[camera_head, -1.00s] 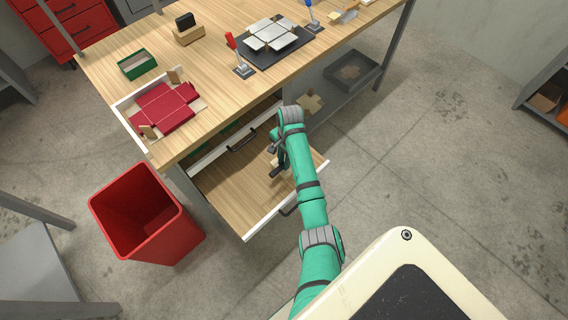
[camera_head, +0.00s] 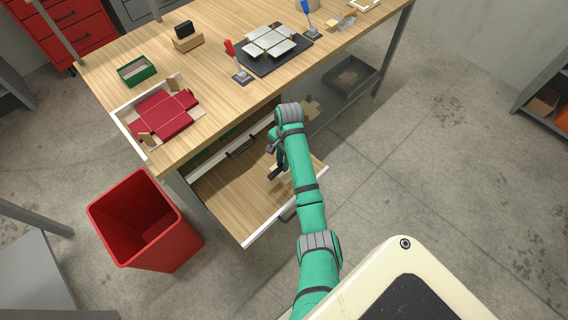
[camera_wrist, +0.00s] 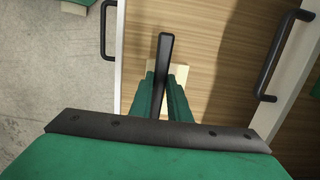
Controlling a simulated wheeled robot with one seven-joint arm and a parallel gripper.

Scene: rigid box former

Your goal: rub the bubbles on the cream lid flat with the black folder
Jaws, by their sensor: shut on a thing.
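My gripper (camera_wrist: 166,95) is over the open wooden drawer and is shut on a slim black bar, which I take to be the black folder (camera_wrist: 164,55). The bar stands out between the green fingers. In the head view its dark end (camera_head: 274,174) shows just below my gripper (camera_head: 279,160). A pale piece (camera_wrist: 181,74) lies behind the fingers; I cannot tell whether it touches the bar. The cream lid (camera_head: 270,42), with flaps spread, appears to lie on a dark mat (camera_head: 296,54) on the table, far from my gripper. Its bubbles are too small to make out.
The drawer (camera_head: 240,205) juts out below the table (camera_head: 215,75). A red opened box (camera_head: 165,112) lies in a white tray at the table's left corner. Red-handled (camera_head: 230,50) and blue-handled (camera_head: 308,12) clamps flank the mat. A red bin (camera_head: 140,225) stands on the floor.

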